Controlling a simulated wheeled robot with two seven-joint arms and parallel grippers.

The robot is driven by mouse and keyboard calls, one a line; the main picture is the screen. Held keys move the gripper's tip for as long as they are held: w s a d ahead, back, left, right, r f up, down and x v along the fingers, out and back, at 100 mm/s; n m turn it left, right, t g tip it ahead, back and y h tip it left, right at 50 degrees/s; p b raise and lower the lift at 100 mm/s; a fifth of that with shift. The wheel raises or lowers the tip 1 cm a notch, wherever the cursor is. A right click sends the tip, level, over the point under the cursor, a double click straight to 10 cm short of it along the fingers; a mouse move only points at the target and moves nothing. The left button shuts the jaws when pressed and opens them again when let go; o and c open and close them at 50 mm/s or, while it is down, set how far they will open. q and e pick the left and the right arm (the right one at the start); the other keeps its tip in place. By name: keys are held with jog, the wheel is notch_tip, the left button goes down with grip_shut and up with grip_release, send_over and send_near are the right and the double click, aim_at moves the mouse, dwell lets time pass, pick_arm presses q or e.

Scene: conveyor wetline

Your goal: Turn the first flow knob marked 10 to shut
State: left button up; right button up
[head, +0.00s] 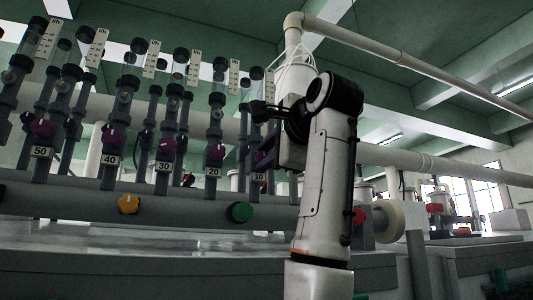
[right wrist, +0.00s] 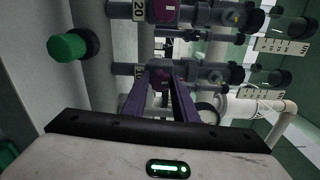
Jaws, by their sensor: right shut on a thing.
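The flow column marked 10 (head: 259,177) is the rightmost in the labelled row in the head view. How far the knob is turned cannot be told. My left gripper is not in view.
Neighbouring columns carry magenta knobs, including the 20 knob (head: 215,151) and 30 knob (head: 166,145). A green knob (head: 239,212) and an orange knob (head: 128,204) sit on the thick grey pipe (head: 60,203) below. A white pipe (head: 400,63) runs overhead.

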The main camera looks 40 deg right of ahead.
jog(key=shift+m, duration=0.6)
jog(key=o, duration=1.1)
jog(key=shift+c, duration=0.2)
jog(key=b+v, duration=0.3)
jog(key=v, duration=0.7)
jog(key=shift+s, duration=0.15)
